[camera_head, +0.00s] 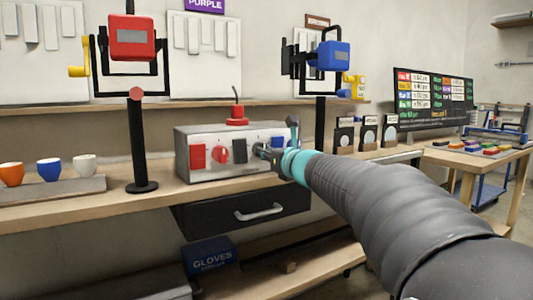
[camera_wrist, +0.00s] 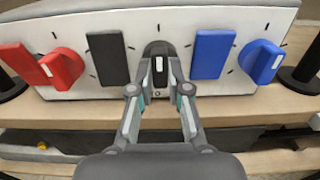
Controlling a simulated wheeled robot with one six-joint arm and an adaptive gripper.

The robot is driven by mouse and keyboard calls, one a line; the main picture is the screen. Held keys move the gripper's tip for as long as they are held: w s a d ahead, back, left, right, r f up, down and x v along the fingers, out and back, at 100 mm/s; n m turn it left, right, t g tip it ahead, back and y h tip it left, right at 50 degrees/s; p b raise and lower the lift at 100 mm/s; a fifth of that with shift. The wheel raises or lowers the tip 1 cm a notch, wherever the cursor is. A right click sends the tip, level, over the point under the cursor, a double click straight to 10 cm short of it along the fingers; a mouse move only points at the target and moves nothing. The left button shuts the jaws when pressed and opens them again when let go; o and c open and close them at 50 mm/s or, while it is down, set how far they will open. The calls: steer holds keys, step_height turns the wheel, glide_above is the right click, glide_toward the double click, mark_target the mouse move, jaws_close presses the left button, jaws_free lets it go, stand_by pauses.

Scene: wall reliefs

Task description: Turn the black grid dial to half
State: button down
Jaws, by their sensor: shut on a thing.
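The black dial (camera_wrist: 158,50) sits on the front of a light grey control box (camera_head: 228,174), between a black plate (camera_wrist: 108,57) and a dark blue plate (camera_wrist: 212,54). Its white mark stands upright in the wrist view. My gripper (camera_wrist: 159,84) is shut on the black dial, with one finger on each side. In the head view my gripper (camera_head: 274,155) is at the box front and hides part of it. I cannot read any label naming the dial.
A red dial (camera_wrist: 64,67) and red plate (camera_wrist: 20,64) are left of the black plate; a blue dial (camera_wrist: 262,61) is at the right. A red lever (camera_head: 237,115) stands on the box. A black post (camera_head: 138,145) is left of it, and a drawer (camera_head: 245,210) is below.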

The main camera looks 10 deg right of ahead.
steer(key=c, duration=1.1)
jaws_free()
steer(key=v, duration=1.2)
